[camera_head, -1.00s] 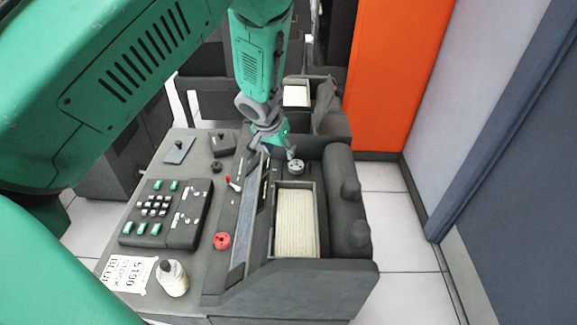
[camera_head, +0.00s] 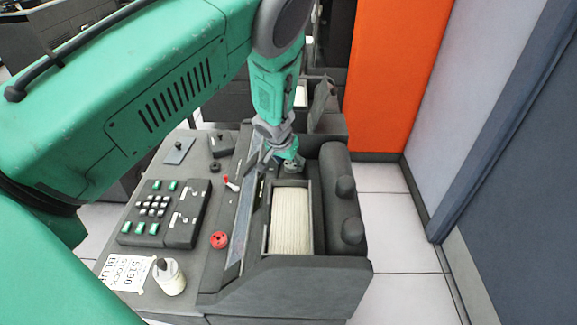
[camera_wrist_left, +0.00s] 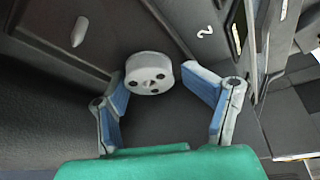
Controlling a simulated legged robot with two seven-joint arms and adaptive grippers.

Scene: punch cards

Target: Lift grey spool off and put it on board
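The grey spool (camera_wrist_left: 148,74) is a light round disc with dark holes in its top. It sits on the dark machine surface in the left wrist view. My left gripper (camera_wrist_left: 156,84) is open, with one blue-padded finger on each side of the spool; I cannot tell whether they touch it. In the head view my left gripper (camera_head: 283,163) points down behind the card tray and largely hides the spool. My right gripper is out of view. The flat grey console board (camera_head: 204,198) lies left of the card tray and carries controls.
The card tray (camera_head: 265,236) holds a stack of pale cards. A red knob (camera_head: 219,240), a keypad (camera_head: 164,212) and a white bottle-like item (camera_head: 170,277) stand on the console. Dark rounded knobs (camera_head: 352,230) line the right side. An orange panel (camera_head: 394,75) stands behind.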

